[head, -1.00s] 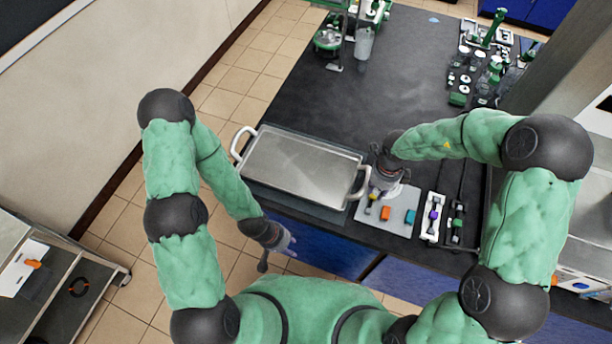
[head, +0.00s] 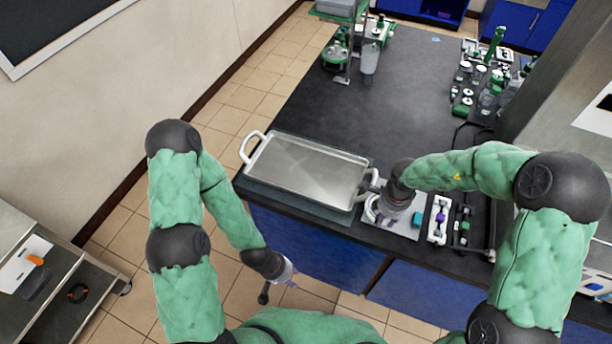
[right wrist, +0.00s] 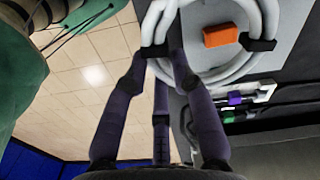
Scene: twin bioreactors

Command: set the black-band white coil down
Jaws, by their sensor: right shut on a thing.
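The white coil with black bands (right wrist: 255,85) fills the upper part of the right wrist view. My right gripper (right wrist: 160,55) is shut on one of its black bands. In the head view the coil (head: 371,209) shows as a white loop just left of my right gripper (head: 388,214), over the left part of the grey mat (head: 405,232) at the bench's front edge. I cannot tell whether the coil touches the mat. My left gripper (head: 286,272) hangs empty in front of the bench; its fingers are too small to judge.
An orange block (right wrist: 221,36) shows through the coil's ring. A teal block (head: 417,219) lies right of my right gripper. A white holder with a purple part (head: 438,216) stands further right. A large metal tray (head: 308,172) is close on the left.

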